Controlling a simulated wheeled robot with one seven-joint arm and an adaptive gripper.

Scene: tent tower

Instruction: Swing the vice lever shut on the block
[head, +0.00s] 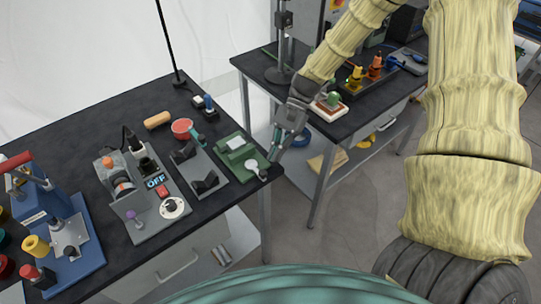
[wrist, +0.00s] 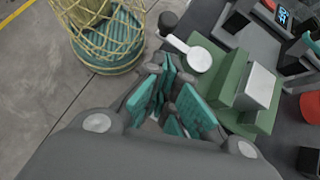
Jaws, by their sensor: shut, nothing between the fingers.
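The green vice (head: 228,161) sits at the right edge of the near dark table, with a pale block (head: 236,143) on it. The vice also shows in the wrist view (wrist: 228,75), with the pale block (wrist: 258,86) on top. Its white lever (head: 252,166) has a round hub at the vice's front end and a dark knob (head: 263,175) near the table edge. In the wrist view the lever (wrist: 176,43) points up-left, away from the block, to the dark knob (wrist: 168,21). My gripper (head: 273,155) is shut and empty, just beyond the table edge, beside the lever.
A dark stand with V-shaped supports (head: 205,175) is left of the vice, with a red bowl (head: 182,127) behind. A second table (head: 262,62) is behind; open floor lies between.

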